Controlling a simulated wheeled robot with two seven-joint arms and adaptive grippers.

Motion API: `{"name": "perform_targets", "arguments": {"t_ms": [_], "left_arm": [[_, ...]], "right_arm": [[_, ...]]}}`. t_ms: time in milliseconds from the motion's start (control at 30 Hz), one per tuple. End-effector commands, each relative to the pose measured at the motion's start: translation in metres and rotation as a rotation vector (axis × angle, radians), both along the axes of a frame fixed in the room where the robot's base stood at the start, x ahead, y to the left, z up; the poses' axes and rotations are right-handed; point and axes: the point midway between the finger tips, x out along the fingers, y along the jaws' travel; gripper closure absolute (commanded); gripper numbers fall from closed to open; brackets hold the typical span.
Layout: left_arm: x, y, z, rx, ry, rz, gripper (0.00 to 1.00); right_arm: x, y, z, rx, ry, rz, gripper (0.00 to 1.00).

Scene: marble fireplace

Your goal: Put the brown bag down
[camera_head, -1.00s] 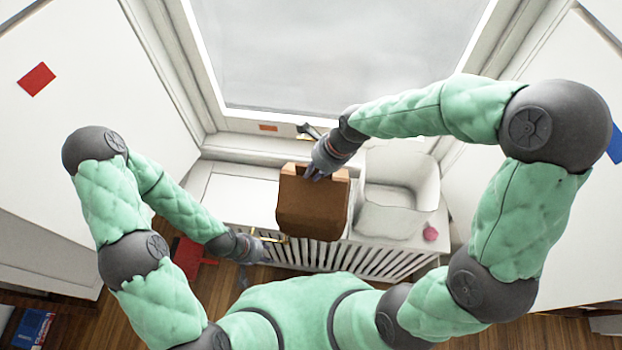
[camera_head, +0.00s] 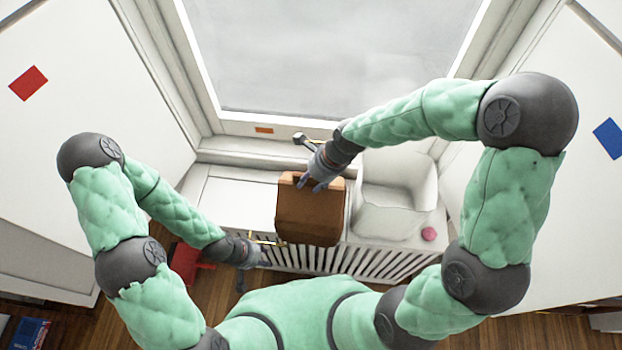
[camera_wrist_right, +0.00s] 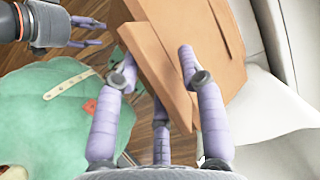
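The brown bag (camera_head: 310,218) is a boxy tan-brown bag at the front edge of the white radiator cover, its lower part overlapping the slats in the head view. Whether its bottom touches the cover cannot be told. My right gripper (camera_head: 314,180) is at its top; in the right wrist view its fingers (camera_wrist_right: 157,65) straddle the bag's upper panel (camera_wrist_right: 155,35), with one finger partly hidden behind it. My left gripper (camera_head: 254,256) is low, left of the bag and in front of the cover. Its fingers (camera_wrist_right: 92,33) look apart and empty.
The white radiator cover (camera_head: 235,196) has bare room left of the bag. A white bin (camera_head: 385,222) stands close on the right, with a pink ball (camera_head: 428,234) beside it. A hammer-like tool (camera_head: 302,138) lies behind my right gripper.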

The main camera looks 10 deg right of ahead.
Motion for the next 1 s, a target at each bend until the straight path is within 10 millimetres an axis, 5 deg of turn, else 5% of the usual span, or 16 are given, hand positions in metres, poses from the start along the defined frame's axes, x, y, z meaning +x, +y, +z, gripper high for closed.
{"name": "perform_targets", "arguments": {"t_ms": [367, 800, 1000], "left_arm": [[0.0, 0.0, 0.003, 0.0, 0.0, 0.0, 0.6], [0.0, 0.0, 0.017, 0.0, 0.0, 0.0, 0.6], [0.0, 0.0, 0.02, 0.0, 0.0, 0.0, 0.6]], "right_arm": [[0.0, -0.003, 0.012, 0.0, -0.003, -0.001, 0.6], [-0.01, -0.033, 0.089, 0.001, -0.004, -0.002, 0.6], [-0.013, -0.041, 0.109, 0.001, -0.001, 0.0, 0.6]]}}
